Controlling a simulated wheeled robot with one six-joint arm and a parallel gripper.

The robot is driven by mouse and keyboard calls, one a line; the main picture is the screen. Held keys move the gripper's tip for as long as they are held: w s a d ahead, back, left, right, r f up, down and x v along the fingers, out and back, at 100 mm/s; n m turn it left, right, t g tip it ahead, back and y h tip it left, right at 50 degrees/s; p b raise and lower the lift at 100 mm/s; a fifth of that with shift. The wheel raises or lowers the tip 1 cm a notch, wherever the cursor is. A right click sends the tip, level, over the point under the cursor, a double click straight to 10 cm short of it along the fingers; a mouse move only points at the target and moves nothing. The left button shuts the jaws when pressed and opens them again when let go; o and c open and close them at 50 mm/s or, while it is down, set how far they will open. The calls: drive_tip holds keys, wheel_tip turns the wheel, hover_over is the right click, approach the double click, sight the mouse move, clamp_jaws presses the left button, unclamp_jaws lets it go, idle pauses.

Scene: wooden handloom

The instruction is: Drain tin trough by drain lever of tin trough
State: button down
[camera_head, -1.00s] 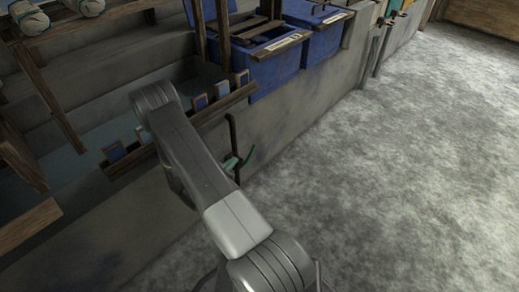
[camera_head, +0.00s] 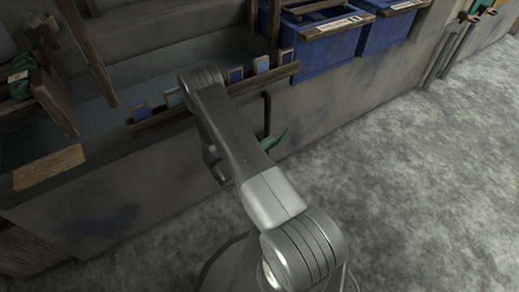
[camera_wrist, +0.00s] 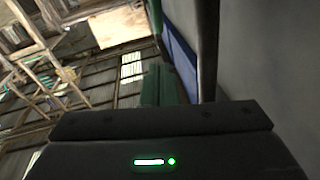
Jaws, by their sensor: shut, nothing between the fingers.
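The tin trough is the long grey basin (camera_head: 330,105) with bluish water behind its front wall. My gripper (camera_wrist: 160,120) shows as a dark block along the bottom of the wrist view, shut and empty. A dark upright bar (camera_wrist: 207,50) stands close ahead in the wrist view, probably the pipe. I see no contact with the lever.
A wooden rail with blue-faced tags (camera_head: 236,76) runs along the trough's rim. Blue bins (camera_head: 325,50) stand behind at the upper right. Wooden posts (camera_head: 90,50) rise at the left, near a wooden board (camera_head: 48,168). The grey floor (camera_head: 410,190) at right is clear.

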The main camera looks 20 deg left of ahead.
sight(284, 136)
drive_tip(key=shift+w+d+f+b, duration=0.35)
drive_tip(key=shift+w+d, duration=0.1)
drive_tip(key=shift+w, duration=0.45)
drive_tip(key=shift+w+d+f+b, duration=0.2)
drive_tip(key=shift+w+d+f, duration=0.25)
drive_tip(key=shift+w, duration=0.4)
drive_tip(key=shift+w+d+f+b, duration=0.3)
drive_tip(key=shift+w+d, duration=0.15)
drive_tip(key=shift+w, duration=0.45)
drive_tip(key=shift+w+d+g+y, duration=0.3)
drive_tip(key=shift+w+g+y, duration=0.1)
drive_tip(key=shift+g, duration=0.2)
drive_tip(key=shift+w+d+f+b, duration=0.3)
drive_tip(key=shift+f+b, duration=0.25)
drive_tip(key=shift+b, duration=0.05)
drive_tip(key=shift+w+d+f+b, duration=0.1)
drive_tip(key=shift+w+d+b, duration=0.15)
drive_tip(key=shift+w+b, duration=0.2)
